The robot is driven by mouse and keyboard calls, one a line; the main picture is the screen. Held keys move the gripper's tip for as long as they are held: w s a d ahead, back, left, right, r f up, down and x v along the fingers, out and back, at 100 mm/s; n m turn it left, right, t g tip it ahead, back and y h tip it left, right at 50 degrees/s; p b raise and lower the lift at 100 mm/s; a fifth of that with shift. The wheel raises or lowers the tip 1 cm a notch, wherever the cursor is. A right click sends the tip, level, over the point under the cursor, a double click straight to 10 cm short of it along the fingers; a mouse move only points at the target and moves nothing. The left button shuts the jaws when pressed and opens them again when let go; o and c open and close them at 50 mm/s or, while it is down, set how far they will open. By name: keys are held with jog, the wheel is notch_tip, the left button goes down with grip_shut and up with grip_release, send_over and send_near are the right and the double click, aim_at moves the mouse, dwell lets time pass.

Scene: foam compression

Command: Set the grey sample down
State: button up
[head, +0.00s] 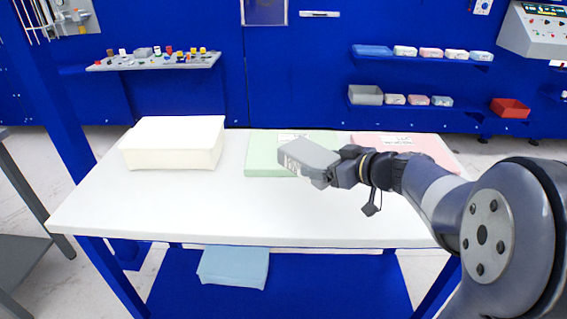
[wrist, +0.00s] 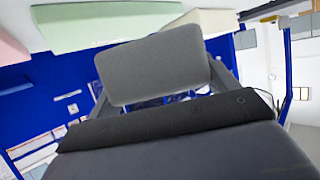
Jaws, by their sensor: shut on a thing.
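The grey sample (head: 311,155) is a small grey block with a pale marking on its end in the head view. It is held above the white table (head: 200,205), over the edge of the green pad. My gripper (head: 326,178) is shut on the sample. In the wrist view the sample (wrist: 155,66) sits between the two fingers of my gripper (wrist: 160,78), with nothing touching its far side. The head view hides how the far finger meets the sample.
A cream foam block (head: 170,148) stands at the table's left. A green pad (head: 262,157) and a pink pad (head: 430,150) lie at the back, each with a label. The table's front middle is clear. A blue block (head: 233,267) lies on the lower shelf.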

notch_tip(320, 180, down, 10)
jog(key=shift+r+b, duration=0.1)
jog(key=shift+b, duration=0.2)
jog(key=shift+f+b, duration=0.2)
jog(key=shift+b, duration=0.2)
jog(key=o, duration=0.9)
jog(key=shift+r, duration=0.1)
